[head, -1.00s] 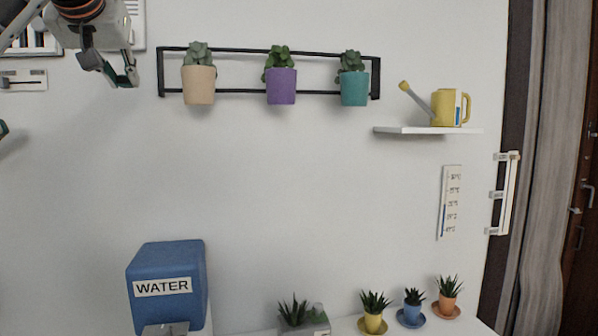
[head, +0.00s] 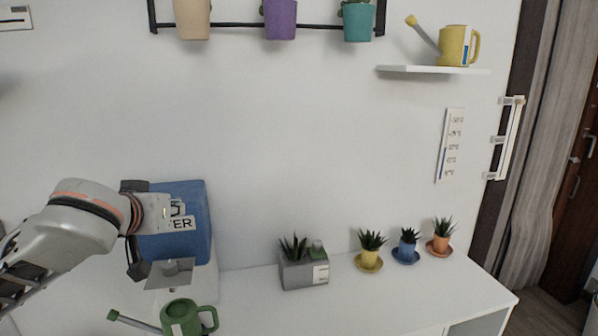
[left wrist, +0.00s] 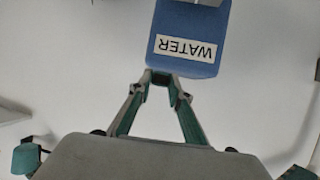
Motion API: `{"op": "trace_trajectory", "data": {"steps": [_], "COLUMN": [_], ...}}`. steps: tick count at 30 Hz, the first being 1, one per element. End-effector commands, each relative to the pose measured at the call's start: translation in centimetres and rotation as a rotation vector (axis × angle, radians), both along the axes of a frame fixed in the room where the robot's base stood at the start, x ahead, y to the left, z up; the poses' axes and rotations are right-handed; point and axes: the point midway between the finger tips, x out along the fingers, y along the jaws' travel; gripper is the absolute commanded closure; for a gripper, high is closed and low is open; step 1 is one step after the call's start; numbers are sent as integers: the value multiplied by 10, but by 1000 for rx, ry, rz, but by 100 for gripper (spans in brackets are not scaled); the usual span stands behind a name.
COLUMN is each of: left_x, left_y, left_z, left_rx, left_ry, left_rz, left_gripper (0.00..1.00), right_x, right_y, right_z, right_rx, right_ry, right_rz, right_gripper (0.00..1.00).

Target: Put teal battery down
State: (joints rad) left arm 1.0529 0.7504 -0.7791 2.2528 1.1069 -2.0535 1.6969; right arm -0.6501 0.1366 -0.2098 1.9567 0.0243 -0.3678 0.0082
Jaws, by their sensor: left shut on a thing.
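My left gripper (head: 178,211) reaches in from the left, in front of the blue water dispenser (head: 190,238), and covers part of its WATER label. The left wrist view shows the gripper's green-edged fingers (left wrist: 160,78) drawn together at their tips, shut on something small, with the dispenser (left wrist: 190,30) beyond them. The teal battery itself cannot be clearly made out; it is hidden at the fingertips. My right gripper is not in view.
A green watering can (head: 182,318) stands in front of the dispenser. A grey planter (head: 303,272) and yellow, blue and orange potted plants (head: 408,246) stand along the back of the white desk (head: 390,300). Its middle front is clear. A yellow watering can (head: 455,45) sits on a wall shelf.

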Motion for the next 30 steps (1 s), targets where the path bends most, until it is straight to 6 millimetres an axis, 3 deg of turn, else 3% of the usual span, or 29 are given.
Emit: {"op": "trace_trajectory", "data": {"steps": [3, 10, 16, 30], "left_x": [-27, -57, -61, -60], "left_y": [-8, -17, -25, -20], "left_z": [-28, -51, -52, -53], "left_rx": [1, 0, -5, -4], "left_ry": [3, -1, -4, 0], "left_rz": [-30, -62, -78, -68], "left_gripper": [100, 100, 100, 100], "right_x": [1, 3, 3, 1], "right_y": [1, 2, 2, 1], "right_z": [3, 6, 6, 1], "right_rx": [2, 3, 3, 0], "right_ry": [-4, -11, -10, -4], "right_rz": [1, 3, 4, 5], "right_gripper": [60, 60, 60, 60]}}
